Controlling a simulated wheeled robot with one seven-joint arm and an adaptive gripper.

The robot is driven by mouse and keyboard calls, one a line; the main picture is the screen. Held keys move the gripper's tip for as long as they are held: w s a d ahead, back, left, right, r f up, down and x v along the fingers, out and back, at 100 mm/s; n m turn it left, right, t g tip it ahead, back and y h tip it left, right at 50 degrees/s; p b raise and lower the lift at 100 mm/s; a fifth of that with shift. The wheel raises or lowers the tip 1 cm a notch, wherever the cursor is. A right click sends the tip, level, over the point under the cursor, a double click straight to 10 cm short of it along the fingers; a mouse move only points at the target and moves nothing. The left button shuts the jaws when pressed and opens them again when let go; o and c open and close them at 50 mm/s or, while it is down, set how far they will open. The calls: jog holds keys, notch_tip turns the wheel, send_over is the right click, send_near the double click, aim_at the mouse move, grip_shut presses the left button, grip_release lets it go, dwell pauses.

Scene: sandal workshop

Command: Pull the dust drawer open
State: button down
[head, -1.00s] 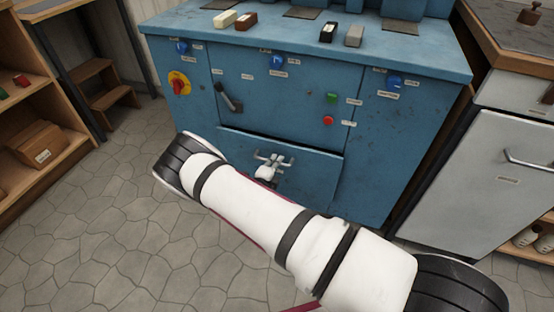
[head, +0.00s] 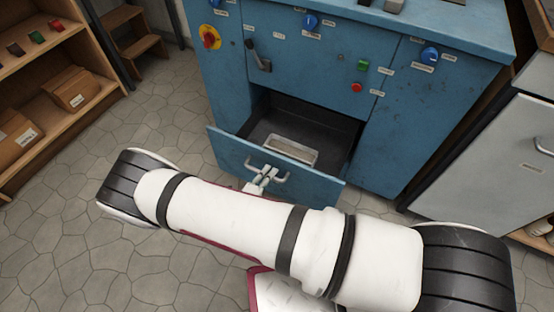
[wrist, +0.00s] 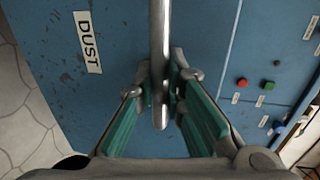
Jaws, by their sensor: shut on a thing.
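The dust drawer (head: 230,149) stands well out from the blue machine in the head view, its dark inside showing. A pale shallow tray (head: 291,150) lies in it. The drawer's front carries a "DUST" label (wrist: 88,42) in the wrist view. My gripper (head: 262,180) is at the drawer's metal handle (head: 280,178). In the wrist view the handle bar (wrist: 159,60) runs between the fingers of my gripper (wrist: 160,88), which are shut on it. My arm hides part of the floor below the drawer.
The blue machine (head: 400,120) has a lever (head: 258,56), knobs and buttons above the drawer. A wooden shelf (head: 100,85) with boxes stands at left. A grey cabinet (head: 490,160) stands at right. Tiled floor (head: 60,220) is free at left.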

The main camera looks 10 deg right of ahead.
jog(key=shift+f+v, duration=0.2)
jog(key=shift+v, duration=0.75)
jog(key=shift+f+v, duration=0.2)
jog(key=shift+v, duration=0.75)
jog(key=shift+a, duration=0.1)
jog(key=c, duration=1.7)
grip_release()
jog(key=shift+o, duration=0.2)
jog(key=v, duration=1.2)
